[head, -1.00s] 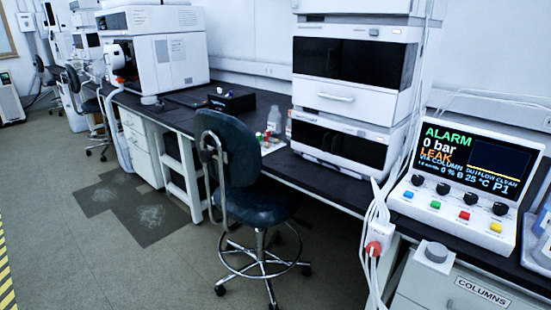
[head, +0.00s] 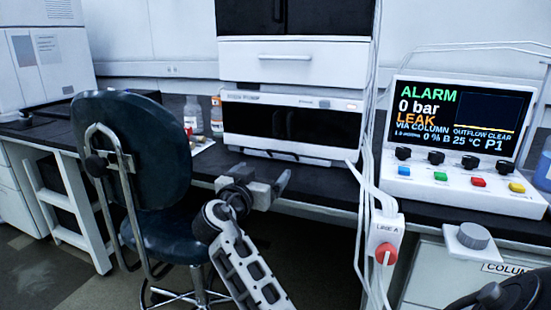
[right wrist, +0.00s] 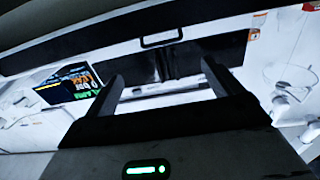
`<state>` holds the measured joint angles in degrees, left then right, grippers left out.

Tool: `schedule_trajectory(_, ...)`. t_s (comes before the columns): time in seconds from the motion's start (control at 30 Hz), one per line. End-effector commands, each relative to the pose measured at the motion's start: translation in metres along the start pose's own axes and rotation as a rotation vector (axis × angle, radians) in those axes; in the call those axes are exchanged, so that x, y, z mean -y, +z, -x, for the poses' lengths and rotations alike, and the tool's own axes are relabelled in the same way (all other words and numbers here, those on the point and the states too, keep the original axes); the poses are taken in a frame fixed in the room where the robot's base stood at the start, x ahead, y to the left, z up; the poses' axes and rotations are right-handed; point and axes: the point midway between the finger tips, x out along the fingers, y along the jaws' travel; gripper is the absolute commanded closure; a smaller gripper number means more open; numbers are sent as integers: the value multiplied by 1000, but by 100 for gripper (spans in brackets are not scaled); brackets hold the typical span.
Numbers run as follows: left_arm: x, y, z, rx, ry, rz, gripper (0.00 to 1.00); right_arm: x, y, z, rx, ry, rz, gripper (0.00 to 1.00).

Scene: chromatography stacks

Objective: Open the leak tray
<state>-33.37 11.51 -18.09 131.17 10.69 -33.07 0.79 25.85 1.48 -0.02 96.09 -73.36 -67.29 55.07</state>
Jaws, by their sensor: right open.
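The leak tray seems to be the low white front (head: 300,153) at the base of the lower instrument module, with a dark bar handle along it. In the right wrist view, turned about upside down, the dark handle (right wrist: 162,38) shows on a white strip beyond my fingers. My right gripper (head: 262,178) is open and empty, in front of and below the module near the bench edge. Its two fingers (right wrist: 163,80) stand apart, not touching the handle. The tray appears shut.
A blue-black chair (head: 125,150) stands close on the left. White cables hang beside the stack to a box with a red knob (head: 385,253). A control panel (head: 455,140) reads ALARM and LEAK. Bottles (head: 192,115) stand left of the module on the dark bench.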

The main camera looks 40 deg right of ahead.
Motion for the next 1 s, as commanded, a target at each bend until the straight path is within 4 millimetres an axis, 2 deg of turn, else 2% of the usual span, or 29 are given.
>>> schedule_trajectory(0.03, 0, 0, 0, -3, 1, -1, 64, -1, 0, -13, -2, 3, 1, 9)
schedule_trajectory(0.3, -2, -2, 0, -25, 7, -2, 64, 0, 1, -71, -1, 1, 2, 9)
schedule_trajectory(0.5, -3, -6, 0, -48, 11, -2, 64, 0, 1, -101, 0, -1, 2, 9)
schedule_trajectory(0.7, -4, -8, 1, -58, 13, -2, 64, 0, 0, -113, 0, -2, 0, 9)
schedule_trajectory(0.97, -5, -8, 2, -56, 16, -5, 64, 0, 1, -114, 1, -3, 0, 9)
schedule_trajectory(1.0, -5, -7, 2, -55, 16, -5, 64, 0, 1, -114, 1, -3, 0, 17)
